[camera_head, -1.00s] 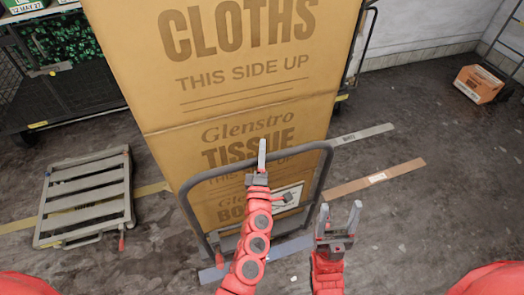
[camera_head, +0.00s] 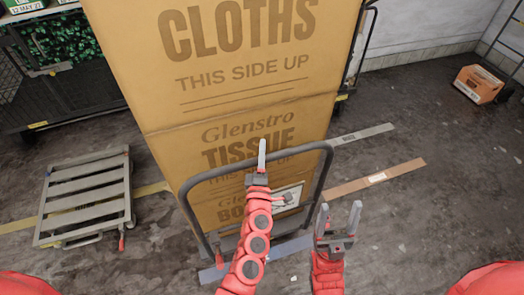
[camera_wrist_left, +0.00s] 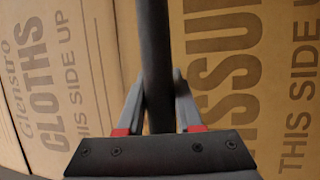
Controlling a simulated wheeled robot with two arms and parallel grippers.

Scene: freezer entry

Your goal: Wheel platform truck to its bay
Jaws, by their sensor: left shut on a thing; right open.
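The platform truck stands ahead of me, its grey tubular handle (camera_head: 240,167) towards me and tall stacked cardboard boxes (camera_head: 235,90) on its deck. The boxes hide most of the deck. My left gripper (camera_head: 262,155) is shut on the handle's top bar; the left wrist view shows the dark bar (camera_wrist_left: 155,70) between its fingers. My right gripper (camera_head: 340,220) is open and empty, right of the handle and apart from it. Floor strips run beside the truck: a grey one (camera_head: 362,134), a brown one (camera_head: 375,179) and a yellow one (camera_head: 152,189). Which marks the bay, I cannot tell.
A grey slatted platform (camera_head: 85,198) lies on the floor at left. A dark wire cage trolley (camera_head: 60,95) with green goods stands behind it. A small cardboard box (camera_head: 478,84) sits at the far right by the wall. Floor on the right is clear.

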